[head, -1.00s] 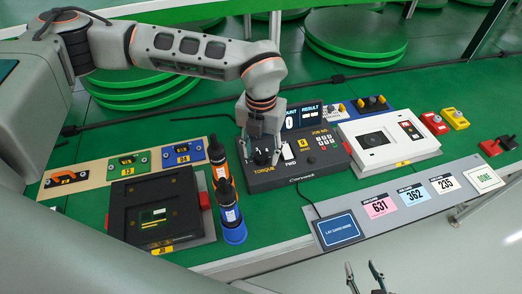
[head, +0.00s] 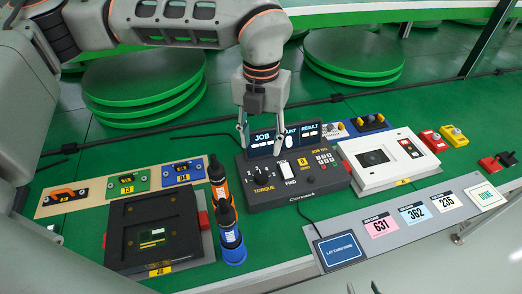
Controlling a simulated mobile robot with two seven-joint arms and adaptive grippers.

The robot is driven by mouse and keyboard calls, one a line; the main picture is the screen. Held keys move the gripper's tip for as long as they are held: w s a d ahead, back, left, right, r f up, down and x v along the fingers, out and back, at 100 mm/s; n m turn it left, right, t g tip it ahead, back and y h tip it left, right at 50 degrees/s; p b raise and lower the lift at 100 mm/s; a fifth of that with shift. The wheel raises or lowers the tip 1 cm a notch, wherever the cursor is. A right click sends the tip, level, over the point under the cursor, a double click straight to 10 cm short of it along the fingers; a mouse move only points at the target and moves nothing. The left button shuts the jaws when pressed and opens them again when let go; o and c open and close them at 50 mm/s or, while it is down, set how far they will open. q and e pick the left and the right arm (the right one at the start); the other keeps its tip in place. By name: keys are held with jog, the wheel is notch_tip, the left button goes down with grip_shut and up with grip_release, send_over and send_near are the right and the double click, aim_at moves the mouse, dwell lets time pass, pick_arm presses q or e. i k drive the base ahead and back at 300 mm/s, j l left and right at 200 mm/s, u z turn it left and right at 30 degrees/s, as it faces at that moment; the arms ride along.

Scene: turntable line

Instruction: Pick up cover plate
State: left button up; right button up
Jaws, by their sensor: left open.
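No part is clearly marked as the cover plate.
A black fixture (head: 122,215) sits at the front left, beside two screwdrivers, orange (head: 219,180) and blue (head: 231,236). A white device (head: 372,177) stands right of the controller. A grey strip with job cards (head: 380,226) lines the front edge. Green turntable discs (head: 140,98) stand behind.

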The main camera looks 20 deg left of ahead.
aim_at(125, 184)
jog(key=k+l, duration=0.85)
